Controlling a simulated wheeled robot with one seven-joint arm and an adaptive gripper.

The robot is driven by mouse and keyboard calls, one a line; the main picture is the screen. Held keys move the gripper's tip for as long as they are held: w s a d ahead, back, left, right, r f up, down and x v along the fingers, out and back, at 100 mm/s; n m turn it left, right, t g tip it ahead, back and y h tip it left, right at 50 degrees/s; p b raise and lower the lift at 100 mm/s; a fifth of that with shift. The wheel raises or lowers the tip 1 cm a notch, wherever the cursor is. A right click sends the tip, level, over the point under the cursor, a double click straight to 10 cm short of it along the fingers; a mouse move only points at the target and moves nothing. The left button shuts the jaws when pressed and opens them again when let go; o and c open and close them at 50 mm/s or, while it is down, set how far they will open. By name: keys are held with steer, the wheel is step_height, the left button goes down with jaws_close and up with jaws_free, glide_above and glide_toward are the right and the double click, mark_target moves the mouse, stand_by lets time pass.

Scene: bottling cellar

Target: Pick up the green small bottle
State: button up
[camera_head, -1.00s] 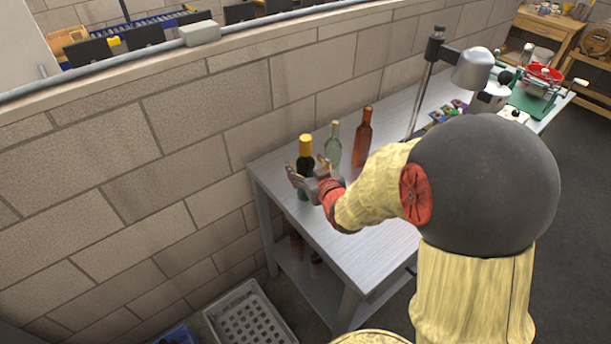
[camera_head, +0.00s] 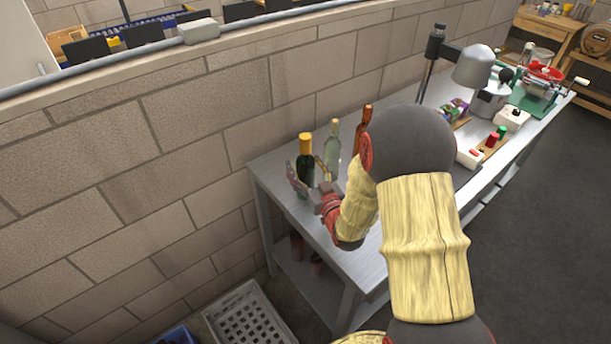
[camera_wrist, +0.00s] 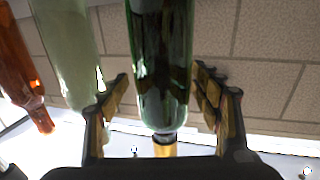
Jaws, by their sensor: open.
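A dark green bottle (camera_head: 305,172) with a yellow top stands upright near the left end of the metal table (camera_head: 352,255). My gripper (camera_head: 308,178) is open, with one finger on each side of this bottle. In the wrist view, where the bottles appear upside down, the green bottle (camera_wrist: 160,60) lies between the open fingers of my gripper (camera_wrist: 161,78). A gap shows between the bottle and each finger there. A pale green clear bottle (camera_head: 332,150) stands just to the right. My wrist hides the dark bottle's lower right side.
An orange-brown bottle (camera_head: 360,134) stands beyond the pale one, partly behind my arm. A lamp (camera_head: 473,68) and small coloured items occupy the table's far part. A brick wall (camera_head: 210,140) runs behind the table. A white crate (camera_head: 247,318) is on the floor.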

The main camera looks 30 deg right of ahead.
steer(key=w, duration=0.3)
steer(key=shift+w+r+b, duration=0.15)
steer(key=shift+w+b, duration=0.1)
steer(key=shift+b, duration=0.1)
steer(key=shift+c, duration=1)
jaws_close()
steer(key=shift+r, duration=0.1)
